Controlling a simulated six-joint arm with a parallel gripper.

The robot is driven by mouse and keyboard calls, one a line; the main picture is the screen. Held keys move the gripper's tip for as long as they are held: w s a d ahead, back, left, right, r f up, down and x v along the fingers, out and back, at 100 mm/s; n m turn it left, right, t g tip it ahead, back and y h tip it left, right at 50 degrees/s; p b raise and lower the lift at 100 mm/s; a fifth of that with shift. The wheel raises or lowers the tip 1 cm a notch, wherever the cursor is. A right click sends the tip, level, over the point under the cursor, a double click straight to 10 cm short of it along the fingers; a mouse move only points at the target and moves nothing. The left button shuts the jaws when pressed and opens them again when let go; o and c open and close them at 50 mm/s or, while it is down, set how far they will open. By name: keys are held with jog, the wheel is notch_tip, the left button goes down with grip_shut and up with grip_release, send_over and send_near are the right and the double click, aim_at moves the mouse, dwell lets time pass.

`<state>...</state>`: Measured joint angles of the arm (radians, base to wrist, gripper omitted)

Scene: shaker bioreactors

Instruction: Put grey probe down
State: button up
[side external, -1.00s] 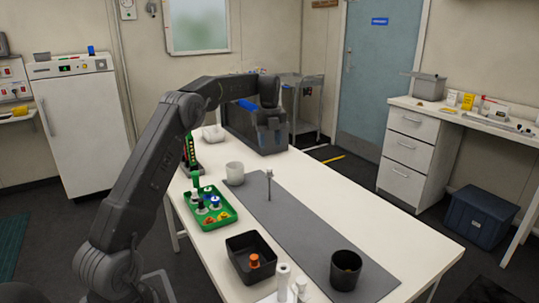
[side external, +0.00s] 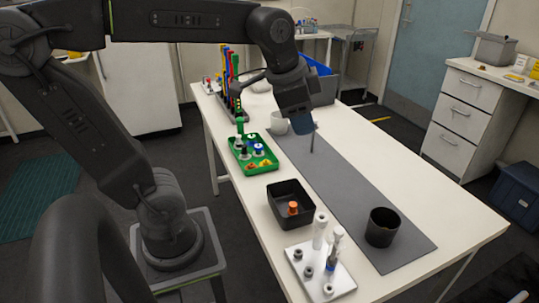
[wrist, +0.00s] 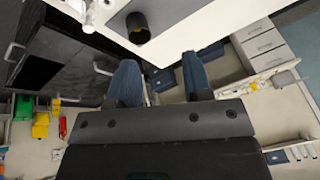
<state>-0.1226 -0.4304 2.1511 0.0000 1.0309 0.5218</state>
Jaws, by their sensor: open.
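The grey probe (side external: 311,145) stands upright and thin on the grey mat (side external: 345,185) in the side view. Its upper end is hidden by, or meets, my gripper in that picture. My gripper (side external: 303,128) hangs over the far part of the mat, tilted. In the wrist view its two blue fingers (wrist: 160,80) are wide apart with nothing seen between them. The probe is not made out in the wrist view, and I cannot tell whether the fingers touch it.
A white cup (side external: 278,124) stands left of my gripper. A green tray (side external: 240,164) of small parts, a black bin (side external: 275,212) and a white rack (side external: 300,252) line the table's left side. A black cup (side external: 382,228) stands on the near mat. The mat's middle is clear.

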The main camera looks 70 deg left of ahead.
jog(key=s+d+f+n+t, duration=0.1)
jog(key=s+d+f+n, duration=0.2)
jog(key=s, duration=0.5)
notch_tip(320, 180, down, 2)
jog(key=shift+d+f+n+h, duration=0.1)
jog(key=shift+d+n+h, duration=0.2)
jog(key=shift+n, duration=0.5)
